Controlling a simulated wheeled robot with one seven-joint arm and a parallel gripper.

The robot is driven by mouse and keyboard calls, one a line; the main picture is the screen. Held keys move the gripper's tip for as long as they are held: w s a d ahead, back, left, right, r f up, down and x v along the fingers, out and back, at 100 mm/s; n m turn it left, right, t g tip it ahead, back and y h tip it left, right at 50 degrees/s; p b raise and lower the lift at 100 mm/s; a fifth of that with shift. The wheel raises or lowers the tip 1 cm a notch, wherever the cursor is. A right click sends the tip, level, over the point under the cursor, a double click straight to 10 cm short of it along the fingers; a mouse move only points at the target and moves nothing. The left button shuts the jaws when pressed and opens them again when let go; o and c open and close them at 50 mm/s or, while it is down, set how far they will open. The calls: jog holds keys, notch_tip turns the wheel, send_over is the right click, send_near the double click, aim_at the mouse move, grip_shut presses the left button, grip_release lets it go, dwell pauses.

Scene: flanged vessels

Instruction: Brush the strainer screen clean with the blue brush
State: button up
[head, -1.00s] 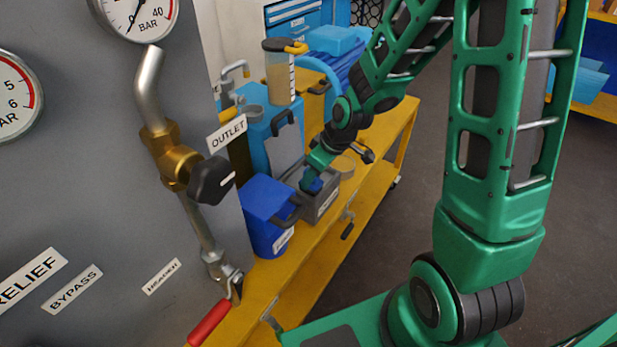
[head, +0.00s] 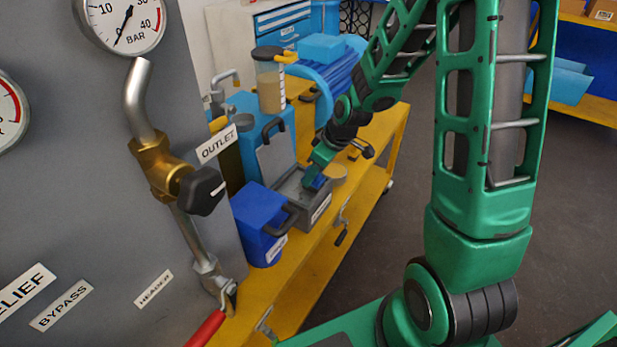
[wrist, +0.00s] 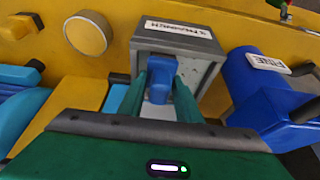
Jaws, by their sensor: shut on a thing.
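My gripper (head: 314,178) is shut on a blue block-shaped part, which I take to be the blue brush (wrist: 160,85). In the wrist view it sits between the two green fingers. A patch of blue also shows by the fingers in the head view. The gripper reaches down at an open grey box (head: 313,212) with a raised grey lid, at the box's right part; this box (wrist: 178,37) carries a white label in the wrist view. The brush's lower end is hidden. I cannot make out the strainer screen; whether the brush touches anything cannot be told.
A blue bin (head: 262,225) labelled FINE (wrist: 268,62) stands beside the grey box on the yellow bench (head: 290,290). A round tan-topped item (wrist: 88,34) is on its other side. A clear container (head: 270,80) and a blue motor stand behind. The grey panel with pipes is at left.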

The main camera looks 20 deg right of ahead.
jog(key=shift+w+d, duration=0.5)
jog(key=shift+d, duration=0.2)
jog(key=shift+s+a, duration=0.1)
jog(key=shift+s+a+f, duration=0.1)
jog(key=shift+s+a, duration=0.45)
jog(key=shift+a, duration=0.25)
jog(key=shift+s+a+f, duration=0.1)
jog(key=shift+s+a, duration=0.45)
jog(key=shift+a, duration=0.2)
jog(key=shift+s+a+r, duration=0.1)
jog(key=shift+s+a, duration=0.5)
jog(key=shift+a, duration=0.2)
jog(key=shift+s+a+r, duration=0.1)
jog(key=shift+s+a, duration=0.45)
jog(key=shift+a, duration=0.2)
jog(key=shift+w+d, duration=0.1)
jog(key=shift+w, duration=0.05)
jog(key=shift+w+d+f, duration=0.1)
jog(key=shift+w+d, duration=0.45)
jog(key=shift+d, duration=0.25)
jog(key=shift+w+d+f, duration=0.1)
jog(key=shift+w+d, duration=0.45)
jog(key=shift+d, duration=0.2)
